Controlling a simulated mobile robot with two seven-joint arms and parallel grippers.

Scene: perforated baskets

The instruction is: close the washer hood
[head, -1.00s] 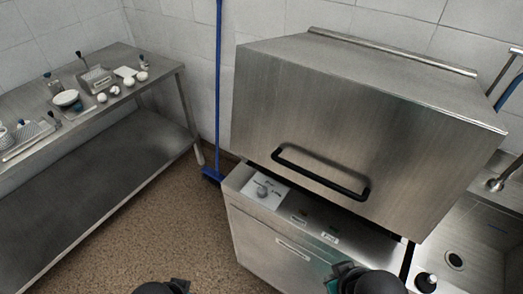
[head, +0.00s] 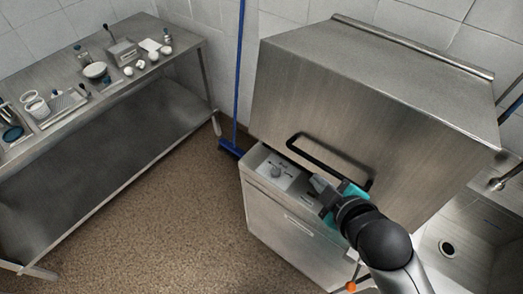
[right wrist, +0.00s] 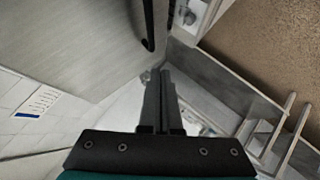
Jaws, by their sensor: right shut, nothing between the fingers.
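The washer hood (head: 375,120) is a large brushed-steel box over the washer base (head: 290,215). A narrow dark gap shows between its lower front edge and the base. A black bar handle (head: 310,158) runs along its lower front. My right gripper (head: 320,188) is shut and empty, just in front of and below the handle's right half; I cannot tell whether it touches. In the right wrist view, the shut fingers (right wrist: 165,78) point up past the handle (right wrist: 149,25), with the hood's steel panel (right wrist: 75,40) at the left. My left gripper is not in view.
A steel table (head: 150,85) with bowls, baskets and small items stands at the left. A blue broom (head: 238,100) leans on the wall beside the washer. A sink (head: 465,235) lies at the right. The brown floor (head: 170,220) in between is clear.

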